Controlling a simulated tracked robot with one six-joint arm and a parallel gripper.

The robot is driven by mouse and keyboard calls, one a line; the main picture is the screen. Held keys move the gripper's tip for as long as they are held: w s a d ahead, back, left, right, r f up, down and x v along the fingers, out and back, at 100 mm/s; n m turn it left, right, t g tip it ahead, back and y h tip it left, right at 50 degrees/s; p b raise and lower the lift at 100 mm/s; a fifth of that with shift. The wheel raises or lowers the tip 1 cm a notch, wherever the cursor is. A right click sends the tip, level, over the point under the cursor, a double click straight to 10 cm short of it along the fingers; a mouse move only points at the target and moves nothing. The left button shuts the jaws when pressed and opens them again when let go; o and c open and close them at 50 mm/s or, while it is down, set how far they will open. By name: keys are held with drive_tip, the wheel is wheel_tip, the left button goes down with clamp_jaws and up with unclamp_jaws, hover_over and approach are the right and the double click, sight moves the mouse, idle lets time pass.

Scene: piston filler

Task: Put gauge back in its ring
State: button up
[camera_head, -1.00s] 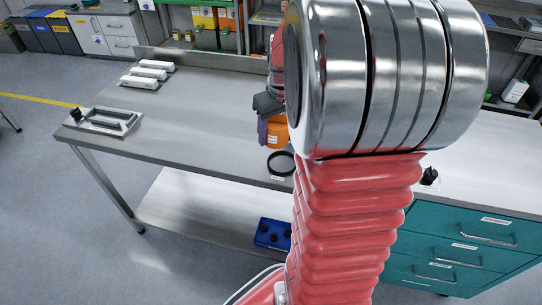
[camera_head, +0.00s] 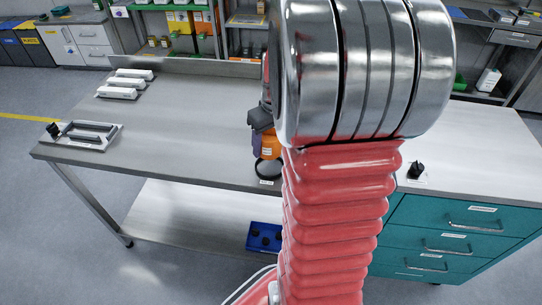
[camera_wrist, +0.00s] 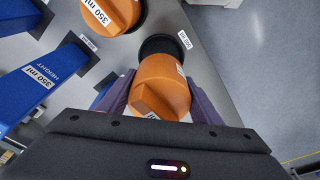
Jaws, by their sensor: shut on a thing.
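The orange gauge (camera_head: 269,146) is in my gripper, above the near edge of the grey table. In the wrist view the orange gauge (camera_wrist: 163,84) sits between the two purple fingers of my gripper (camera_wrist: 160,100). The gripper is shut on it. The black ring (camera_head: 268,171) lies by the table's front edge, just in front of and below the gauge in the head view. In the wrist view the dark ring (camera_wrist: 161,44) shows just beyond the gauge, partly hidden by it. I cannot tell whether the two touch.
Another orange piece marked 350 ml (camera_wrist: 110,12) and blue parts (camera_wrist: 28,77) are nearby in the wrist view. A grey tray (camera_head: 82,135) and white bars (camera_head: 126,84) are on the table's left. A teal drawer cabinet (camera_head: 450,235) stands right. The table's middle is clear.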

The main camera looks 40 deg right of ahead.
sight(272, 136)
drive_tip(key=shift+f, duration=0.9)
drive_tip(key=shift+f, duration=0.1)
drive_tip(key=shift+f, duration=1.8)
drive_tip(key=shift+s+f, duration=0.1)
drive_tip(key=shift+f, duration=0.5)
drive_tip(key=o, duration=1.2)
drive_tip(key=shift+s+f, duration=0.1)
drive_tip(key=shift+c, duration=0.2)
drive_tip(key=shift+o, duration=0.6)
drive_tip(key=shift+r, duration=0.25)
drive_tip(key=r, duration=0.4)
drive_tip(key=s+r, duration=0.1)
drive_tip(key=r, duration=0.7)
drive_tip(key=shift+s+a+r, duration=0.15)
drive_tip(key=shift+s+r, duration=0.1)
drive_tip(key=shift+r, duration=0.15)
